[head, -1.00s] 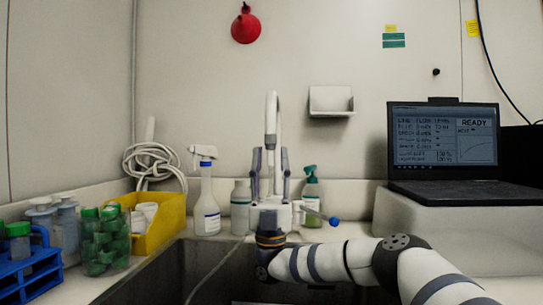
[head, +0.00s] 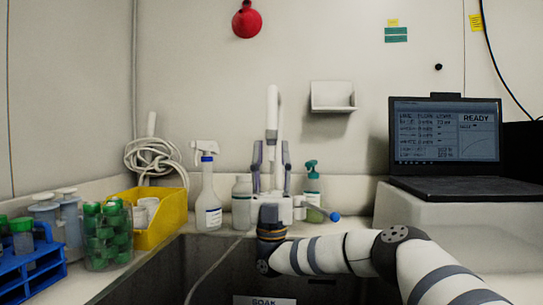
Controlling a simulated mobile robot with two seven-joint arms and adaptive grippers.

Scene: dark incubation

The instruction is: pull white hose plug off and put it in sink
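A coiled white hose (head: 153,158) hangs at the back left corner, with a thick white cylindrical end (head: 151,124) standing up out of the coil; this looks like the plug, seated on the hose. The dark sink (head: 215,262) lies front centre. My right gripper (head: 271,158) points up in front of the white tap (head: 272,105), well right of the hose. Its two fingers stand apart with the tap's column showing between them, and nothing is visibly held. Whether they touch the tap is unclear. My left gripper is out of view.
A yellow bin (head: 168,222), a jar of green caps (head: 107,237) and a blue tube rack (head: 32,268) line the left. Bottles, including a spray bottle (head: 208,200), stand behind the sink. A laptop (head: 445,150) sits at right.

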